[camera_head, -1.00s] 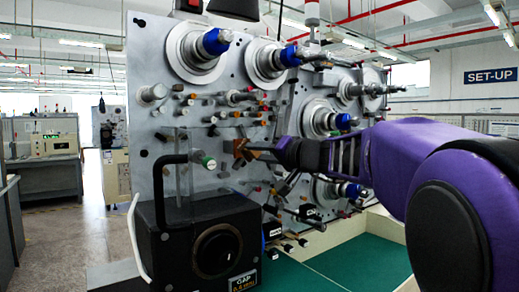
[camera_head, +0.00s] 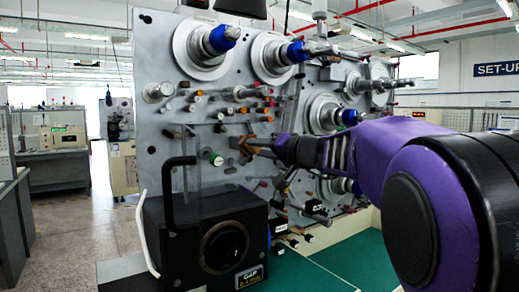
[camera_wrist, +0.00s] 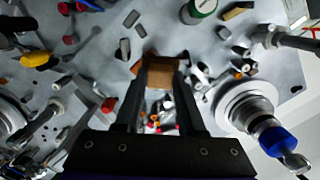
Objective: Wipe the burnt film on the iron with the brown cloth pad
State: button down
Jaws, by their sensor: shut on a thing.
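My gripper (camera_head: 282,149) reaches in from the right toward the grey machine panel (camera_head: 165,125). In the wrist view my gripper (camera_wrist: 160,75) has its two dark fingers shut on the brown cloth pad (camera_wrist: 160,77). The pad also shows in the head view (camera_head: 257,144) at the fingertips, in front of the panel among small pegs. I cannot tell whether it touches anything on the panel. I cannot clearly make out the iron or its burnt film in either view; the pad and fingers may hide part of it.
Blue-tipped spindles (camera_head: 222,38) stick out from the panel. A black box with a round dial (camera_head: 224,247) and a black bent handle (camera_head: 169,193) stands at the lower left. A green-capped knob (camera_head: 215,159) sits left of the pad. The green table top (camera_head: 345,265) is clear at lower right.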

jog(key=shift+x, duration=0.95)
jog(key=shift+r, duration=0.1)
jog(key=w+d, duration=0.1)
jog(key=w+d+b, duration=0.1)
jog(key=d, duration=0.1)
jog(key=shift+w+d, duration=0.1)
jog(key=shift+d, duration=0.15)
jog(key=shift+a+b, duration=0.1)
jog(key=shift+b, duration=0.35)
jog(key=shift+s+a+b, duration=0.4)
jog(key=shift+a+b, duration=0.15)
jog(key=shift+a, duration=0.1)
jog(key=shift+s+a+b, duration=0.35)
jog(key=shift+a+b, duration=0.15)
jog(key=shift+a, duration=0.2)
jog(key=shift+s+a, duration=0.25)
jog(key=shift+a, duration=0.2)
